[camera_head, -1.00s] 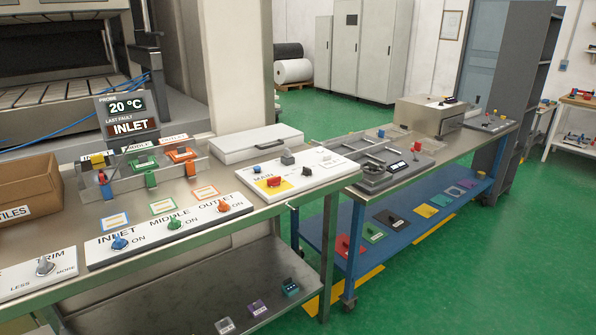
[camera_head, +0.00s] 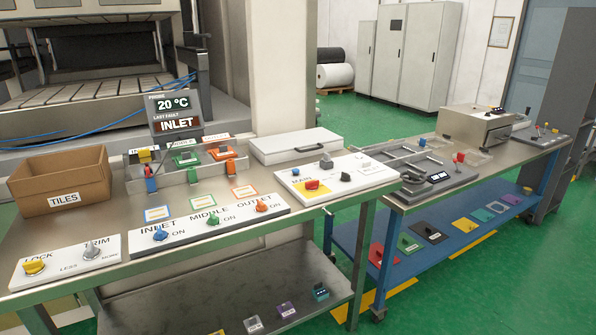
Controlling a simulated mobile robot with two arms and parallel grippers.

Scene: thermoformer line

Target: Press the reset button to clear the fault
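No button in view carries a label I can read as reset. A white panel (camera_head: 330,192) marked MAIN sits at the right end of the near bench. It bears a red switch on a yellow plate (camera_head: 312,185), a small blue control (camera_head: 295,171), a grey block (camera_head: 326,161), a black knob (camera_head: 345,177) and a pale control (camera_head: 367,163) with blurred lettering beside it. The fault display (camera_head: 178,113) behind the bench reads 20 °C and LAST FAULT INLET. Neither of my grippers is in view.
The INLET, MIDDLE, OUTLET panel (camera_head: 186,234) has blue, green and orange knobs. A LOCK and TRIM panel (camera_head: 60,266) lies left, before a TILES box (camera_head: 62,182). A grey lidded case (camera_head: 294,146) stands behind the MAIN panel. A blue-framed bench (camera_head: 405,254) is at right.

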